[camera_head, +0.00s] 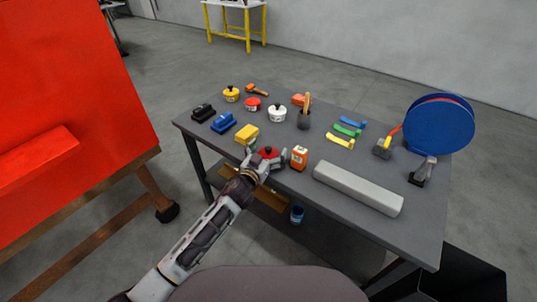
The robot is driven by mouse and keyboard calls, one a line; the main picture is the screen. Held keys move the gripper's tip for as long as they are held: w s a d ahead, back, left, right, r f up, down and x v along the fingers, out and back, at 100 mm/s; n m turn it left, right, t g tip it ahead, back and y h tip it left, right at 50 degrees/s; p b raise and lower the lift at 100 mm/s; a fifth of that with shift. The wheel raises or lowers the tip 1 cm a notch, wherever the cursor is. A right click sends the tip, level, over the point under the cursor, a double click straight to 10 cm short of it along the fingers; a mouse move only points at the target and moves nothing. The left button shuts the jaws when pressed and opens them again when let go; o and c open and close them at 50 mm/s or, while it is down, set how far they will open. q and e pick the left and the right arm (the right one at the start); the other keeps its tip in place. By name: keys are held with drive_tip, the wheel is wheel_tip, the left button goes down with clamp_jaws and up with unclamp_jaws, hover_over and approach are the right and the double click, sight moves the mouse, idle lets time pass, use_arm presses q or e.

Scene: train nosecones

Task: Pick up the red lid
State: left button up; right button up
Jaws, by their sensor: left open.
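The red lid (268,151), with a dark knob on top, is at the near edge of the grey table (310,183). My left gripper (265,157) reaches in from the lower left and is open, with its fingers on either side of the lid. I cannot tell whether the fingers touch it. The gripper hides the lid's near and lower part. My right gripper is not in view.
A yellow block (247,133) and an orange-and-white box (299,157) stand close to the left gripper. Behind are a white pot (277,113), a red tin (253,104) and a yellow pot (231,95). A long grey block (357,188) lies to the right.

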sight(269, 148)
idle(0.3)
use_arm(q)
drive_tip(key=c, duration=1.1)
drive_tip(key=shift+r, duration=0.15)
drive_tip(key=shift+r, duration=0.6)
wheel_tip(269, 148, up, 8)
drive_tip(key=shift+f+p, duration=0.2)
drive_tip(key=shift+p, duration=0.45)
drive_tip(key=shift+r, duration=0.5)
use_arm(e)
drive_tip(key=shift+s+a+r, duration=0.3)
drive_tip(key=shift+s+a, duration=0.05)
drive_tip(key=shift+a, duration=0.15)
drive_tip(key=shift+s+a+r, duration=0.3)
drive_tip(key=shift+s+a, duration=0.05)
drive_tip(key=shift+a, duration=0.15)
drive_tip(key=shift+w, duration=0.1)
